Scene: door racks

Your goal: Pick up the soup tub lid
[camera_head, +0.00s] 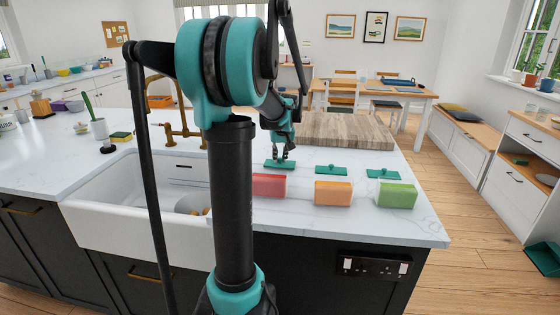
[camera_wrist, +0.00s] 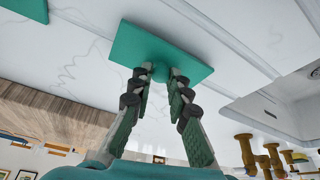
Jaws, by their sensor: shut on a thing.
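Three flat teal lids with small knobs are at the counter behind three tubs. My gripper (camera_head: 281,157) is shut on the knob of the left lid (camera_head: 279,165), behind the red tub (camera_head: 268,186). In the wrist view my gripper (camera_wrist: 160,74) pinches the knob in the middle of this rectangular lid (camera_wrist: 150,42). I cannot tell whether it touches the counter. The middle lid (camera_head: 331,170) lies behind the orange tub (camera_head: 333,192), and the right lid (camera_head: 383,174) behind the green tub (camera_head: 397,195). No label shows which tub is for soup.
A large wooden board (camera_head: 345,131) lies behind the lids. A white sink (camera_head: 150,207) with a brass tap (camera_head: 183,128) is to the left. The white counter (camera_head: 415,225) is clear at its right front corner.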

